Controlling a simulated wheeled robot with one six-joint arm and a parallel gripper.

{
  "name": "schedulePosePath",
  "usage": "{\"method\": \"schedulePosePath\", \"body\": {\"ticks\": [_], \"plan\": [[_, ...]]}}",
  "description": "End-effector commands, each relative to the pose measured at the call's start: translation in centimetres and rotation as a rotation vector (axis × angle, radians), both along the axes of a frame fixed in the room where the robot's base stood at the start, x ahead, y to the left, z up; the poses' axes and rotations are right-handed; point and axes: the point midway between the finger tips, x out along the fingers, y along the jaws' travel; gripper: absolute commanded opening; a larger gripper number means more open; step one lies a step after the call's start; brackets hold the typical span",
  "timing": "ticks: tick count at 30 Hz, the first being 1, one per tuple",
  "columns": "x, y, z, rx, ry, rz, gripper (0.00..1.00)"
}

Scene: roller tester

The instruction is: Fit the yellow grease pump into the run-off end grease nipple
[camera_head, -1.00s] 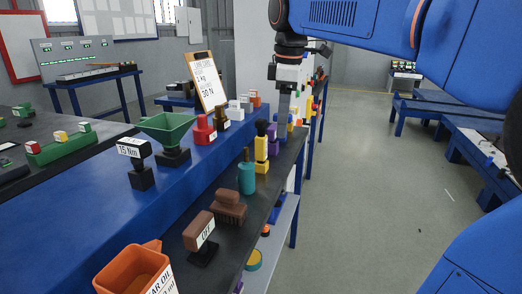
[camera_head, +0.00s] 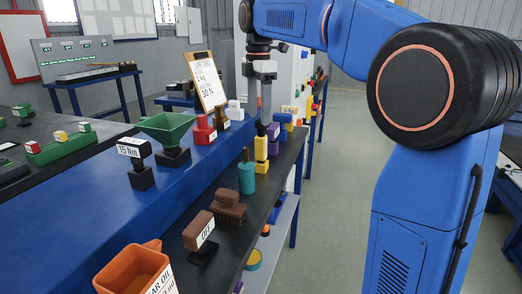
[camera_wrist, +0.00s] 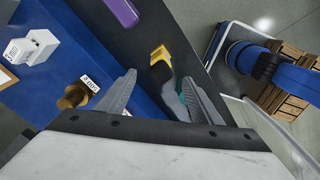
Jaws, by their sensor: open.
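I cannot make out the run-off end grease nipple in these frames.
A teal bottle (camera_head: 247,175) stands just in front of the pump, and a purple block (camera_head: 273,132) just behind it. A brown brush (camera_head: 229,207), a green funnel (camera_head: 167,128) and a red piece (camera_head: 203,130) stand nearby. The floor (camera_head: 335,215) right of the bench is clear.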

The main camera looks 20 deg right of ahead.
Motion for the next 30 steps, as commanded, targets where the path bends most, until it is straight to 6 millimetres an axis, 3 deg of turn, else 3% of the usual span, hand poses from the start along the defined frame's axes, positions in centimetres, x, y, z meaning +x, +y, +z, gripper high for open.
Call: {"method": "schedulePosePath", "body": {"ticks": [9,17,24,30], "plan": [[-0.1,0.0,-5.0,0.000,0.000,-0.001,0.59],[0.0,-0.2,-6.5,0.000,0.000,-0.002,0.59],[0.0,-0.7,-9.7,0.000,0.001,-0.002,0.59],[0.0,-0.7,-11.1,0.000,-0.001,-0.001,0.59]]}}
